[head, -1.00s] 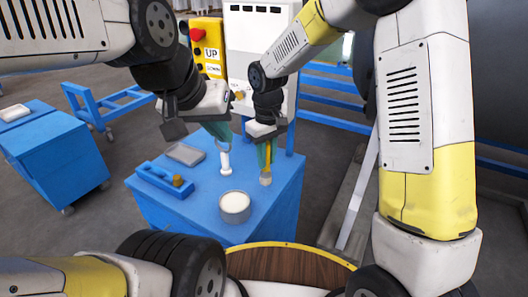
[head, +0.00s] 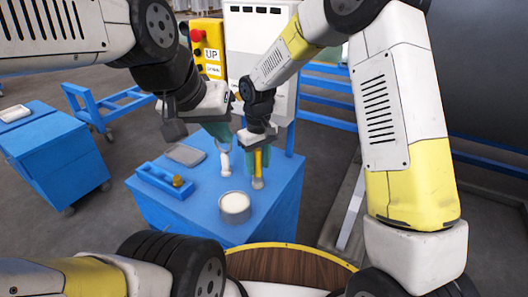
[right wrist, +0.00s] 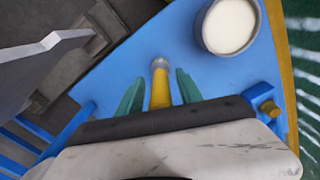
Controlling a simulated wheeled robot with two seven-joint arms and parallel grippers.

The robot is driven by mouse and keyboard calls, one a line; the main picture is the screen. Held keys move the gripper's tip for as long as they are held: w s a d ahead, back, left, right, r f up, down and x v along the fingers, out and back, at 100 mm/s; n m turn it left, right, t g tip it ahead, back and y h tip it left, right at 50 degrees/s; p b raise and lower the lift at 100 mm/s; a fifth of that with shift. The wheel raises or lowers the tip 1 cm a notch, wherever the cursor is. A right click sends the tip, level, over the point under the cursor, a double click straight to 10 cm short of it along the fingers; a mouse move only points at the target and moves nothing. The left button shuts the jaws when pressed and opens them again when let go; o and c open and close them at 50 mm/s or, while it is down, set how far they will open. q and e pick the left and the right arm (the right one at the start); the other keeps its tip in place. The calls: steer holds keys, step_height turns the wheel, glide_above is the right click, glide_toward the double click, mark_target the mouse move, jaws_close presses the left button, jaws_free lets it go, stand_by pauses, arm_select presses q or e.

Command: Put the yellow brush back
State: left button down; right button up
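The yellow brush (head: 258,164) is upright with its pale end down over the blue table, right of centre in the head view. It also shows in the right wrist view (right wrist: 161,88). My right gripper (head: 262,158) has its green fingers on either side of the handle, with a narrow gap on each side in the wrist view. Whether the brush's lower end touches the table is unclear. My left gripper (head: 218,134) is above a white upright tool (head: 225,163); its fingers overlap the tool's top, so their grip is unclear.
The blue table (head: 205,208) holds a round can with white contents (head: 235,206), a grey tray (head: 185,154) and a blue holder (head: 158,181) with a brass-coloured knob. A yellow control box (head: 207,50) stands behind. A blue cabinet (head: 60,160) is left.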

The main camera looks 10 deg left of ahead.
step_height(320, 180, up, 11)
steer(key=shift+r, duration=0.2)
steer(key=shift+s+r, duration=0.1)
steer(key=shift+r, duration=0.2)
steer(key=shift+d+r, duration=0.2)
steer(key=s+d+r+m+t+y, duration=0.1)
steer(key=s+d+r+m, duration=0.1)
steer(key=s+d+r, duration=0.3)
steer(key=s+d+r+m+t, duration=0.2)
steer(key=d, duration=0.6)
steer(key=s+d+r+m+t+y, duration=0.1)
steer(key=s+d+r+m, duration=0.1)
steer(key=s+d+r, duration=0.3)
steer(key=s+d+f+m+t, duration=0.2)
steer(key=s+d, duration=0.4)
steer(key=shift+s, duration=0.4)
steer(key=shift+d, duration=0.1)
